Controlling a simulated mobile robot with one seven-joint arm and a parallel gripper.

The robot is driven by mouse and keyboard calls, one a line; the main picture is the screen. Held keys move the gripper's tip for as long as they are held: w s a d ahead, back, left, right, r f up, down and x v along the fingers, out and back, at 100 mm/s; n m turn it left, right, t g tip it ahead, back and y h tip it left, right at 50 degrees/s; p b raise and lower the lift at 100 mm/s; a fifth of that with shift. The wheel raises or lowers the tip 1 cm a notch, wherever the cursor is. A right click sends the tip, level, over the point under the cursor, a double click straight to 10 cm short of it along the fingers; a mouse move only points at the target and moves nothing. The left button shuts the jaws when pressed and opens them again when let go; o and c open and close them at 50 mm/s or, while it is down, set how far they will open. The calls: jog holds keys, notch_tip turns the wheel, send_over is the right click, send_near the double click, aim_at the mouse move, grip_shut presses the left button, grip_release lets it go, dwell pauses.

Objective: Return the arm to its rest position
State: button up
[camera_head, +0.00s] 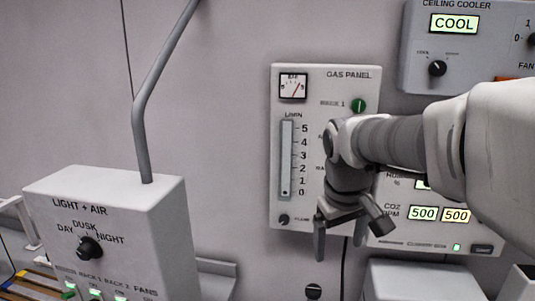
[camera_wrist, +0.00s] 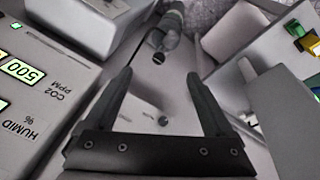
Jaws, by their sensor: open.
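My arm (camera_head: 400,140) reaches in from the right edge of the head view, in front of the wall panels. My gripper (camera_head: 343,245) hangs pointing down in front of the lower right part of the gas panel (camera_head: 300,215). In the wrist view my gripper (camera_wrist: 160,85) shows two dark fingers spread apart with nothing between them. I cannot tell whether the gripper touches the panel. The arm hides part of the gas panel's right side and part of the CO2 and humidity panel (camera_head: 470,238).
A light and air box (camera_head: 165,235) with a grey pipe (camera_head: 142,110) stands at the lower left. The ceiling cooler panel (camera_head: 415,50) is at the upper right. A grey box (camera_head: 425,280) sits low, right of the gripper. Bare wall (camera_head: 210,120) lies left of the gas panel.

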jog(key=s+f+m+t+y, duration=0.1)
jog(key=s+m+t, duration=0.1)
jog(key=s, duration=1.3)
jog(key=shift+s+d+f+m+t, duration=0.3)
jog(key=shift+s+m+t, duration=0.1)
jog(key=shift+m, duration=0.3)
